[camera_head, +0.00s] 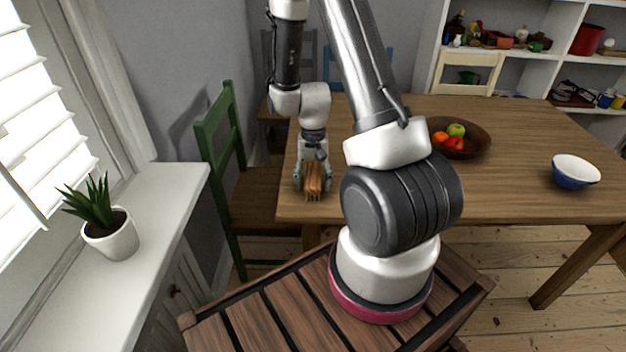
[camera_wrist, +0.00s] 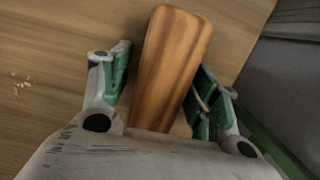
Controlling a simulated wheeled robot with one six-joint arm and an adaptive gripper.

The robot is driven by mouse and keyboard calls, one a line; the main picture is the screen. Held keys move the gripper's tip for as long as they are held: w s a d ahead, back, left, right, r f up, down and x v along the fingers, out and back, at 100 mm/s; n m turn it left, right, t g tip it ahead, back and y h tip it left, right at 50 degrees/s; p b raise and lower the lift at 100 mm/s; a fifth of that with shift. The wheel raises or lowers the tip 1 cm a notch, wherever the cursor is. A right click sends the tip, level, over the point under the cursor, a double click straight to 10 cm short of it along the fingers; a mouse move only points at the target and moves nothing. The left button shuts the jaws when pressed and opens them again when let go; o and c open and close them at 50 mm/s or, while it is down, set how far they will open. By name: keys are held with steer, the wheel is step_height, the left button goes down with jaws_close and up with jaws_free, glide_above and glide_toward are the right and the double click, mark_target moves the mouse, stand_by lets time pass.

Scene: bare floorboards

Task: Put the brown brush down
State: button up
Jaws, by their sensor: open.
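The brown brush (camera_head: 313,180) is at the near left corner of the wooden table (camera_head: 400,200), below my gripper (camera_head: 312,176). In the wrist view the brush (camera_wrist: 172,65) lies between the two green-padded fingers of my gripper (camera_wrist: 165,90). The fingers are open, with a gap visible on the left side of the brush; the right finger is close to it. The brush's lower end is hidden by the gripper body. It appears to rest on the tabletop.
A brown fruit bowl (camera_head: 478,143) and a blue-white bowl (camera_head: 575,178) stand further right on the table. A green chair (camera_head: 222,150) is at the left, close to the table edge. Light crumbs (camera_wrist: 20,82) lie on the tabletop. A potted plant (camera_head: 110,235) stands on the windowsill.

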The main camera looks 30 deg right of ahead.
steer(key=r, duration=0.8)
steer(key=w+r, duration=0.1)
steer(key=r, duration=0.3)
steer(key=shift+w+d, duration=0.1)
steer(key=shift+d, duration=0.3)
step_height(320, 180, up, 8)
steer(key=n+t, duration=0.1)
glide_above(313, 170)
steer(key=s+a, duration=0.1)
steer(key=s, duration=0.1)
steer(key=s+a+r+n+t, duration=0.2)
steer(key=s+r, duration=0.3)
steer(key=r, duration=0.2)
steer(key=s+r+n+t, duration=0.2)
steer(key=s+r, duration=0.4)
steer(key=s, duration=0.5)
steer(key=shift+a+r+n+h, duration=0.4)
steer(key=shift+a+n, duration=0.05)
steer(key=shift+n, duration=0.45)
steer(key=shift+w, duration=0.1)
